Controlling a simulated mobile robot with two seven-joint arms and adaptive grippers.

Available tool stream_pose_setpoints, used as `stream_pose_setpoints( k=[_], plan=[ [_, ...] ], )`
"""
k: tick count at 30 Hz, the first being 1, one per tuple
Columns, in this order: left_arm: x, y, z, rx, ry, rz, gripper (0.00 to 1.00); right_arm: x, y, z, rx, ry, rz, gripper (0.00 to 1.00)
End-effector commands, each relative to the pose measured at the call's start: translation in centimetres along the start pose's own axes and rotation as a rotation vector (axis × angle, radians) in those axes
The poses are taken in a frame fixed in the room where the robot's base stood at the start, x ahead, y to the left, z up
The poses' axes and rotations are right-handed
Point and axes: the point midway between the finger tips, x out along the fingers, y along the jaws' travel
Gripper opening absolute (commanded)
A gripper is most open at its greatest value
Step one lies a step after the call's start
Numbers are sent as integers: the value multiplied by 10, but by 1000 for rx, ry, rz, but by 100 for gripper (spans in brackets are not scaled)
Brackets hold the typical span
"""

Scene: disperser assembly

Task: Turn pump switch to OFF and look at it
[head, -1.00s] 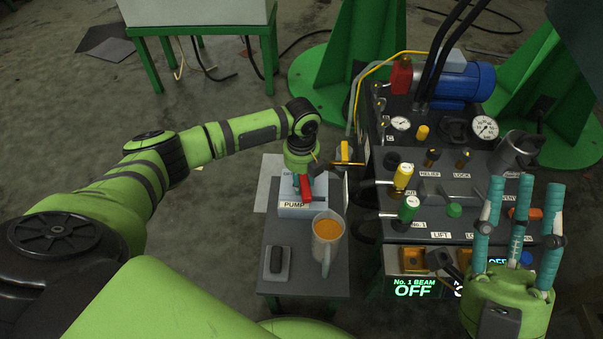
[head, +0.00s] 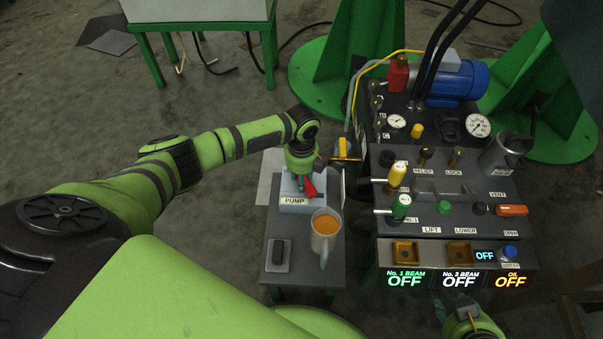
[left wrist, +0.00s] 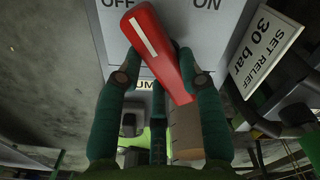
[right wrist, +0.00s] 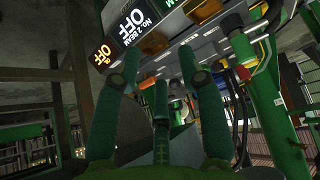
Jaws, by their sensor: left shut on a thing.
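The pump switch has a red lever (head: 310,188) on a pale box (head: 296,205) labelled PUMP. In the left wrist view the red lever (left wrist: 158,50) with its white stripe slants. Its upper end lies between the OFF and ON marks, nearer OFF. My left gripper (head: 302,183) is at the lever; its fingers (left wrist: 160,85) are closed around the lever from both sides. In the head view the arm hides part of the box's top. My right gripper (head: 458,305) is low at the bottom edge, partly cut off. Its fingers (right wrist: 158,75) are spread with nothing between them.
A mug of orange liquid (head: 325,232) stands close in front of the pump box on a small dark table (head: 300,275). A dark device (head: 279,255) lies beside it. The control panel (head: 430,215) with levers and gauges stands right; its displays (head: 406,279) read OFF.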

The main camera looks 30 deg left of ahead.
Motion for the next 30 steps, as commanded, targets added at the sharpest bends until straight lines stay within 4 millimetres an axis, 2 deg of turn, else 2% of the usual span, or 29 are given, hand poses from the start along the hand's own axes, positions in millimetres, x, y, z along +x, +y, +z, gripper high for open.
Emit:
stream_pose_setpoints(
  k=[3, 7, 17, 24, 30],
  plan=[
    [-1, 1, 0, -44, 0, 3, 5, -9, 5, 35, 15, -171, 3, 40],
    [-1, 1, -1, -91, 0, 3, 5, -17, 8, 66, 28, -321, 4, 40],
    [-2, 1, -2, -247, 0, 4, 5, 27, 5, 82, 24, -341, -2, 40],
    [-3, 1, -4, -459, 1, 5, 5, 64, 2, 111, 20, -370, -8, 40],
    [-2, 0, -5, -645, 0, 5, 5, 86, -1, 138, 16, -390, -12, 40]
  ],
)
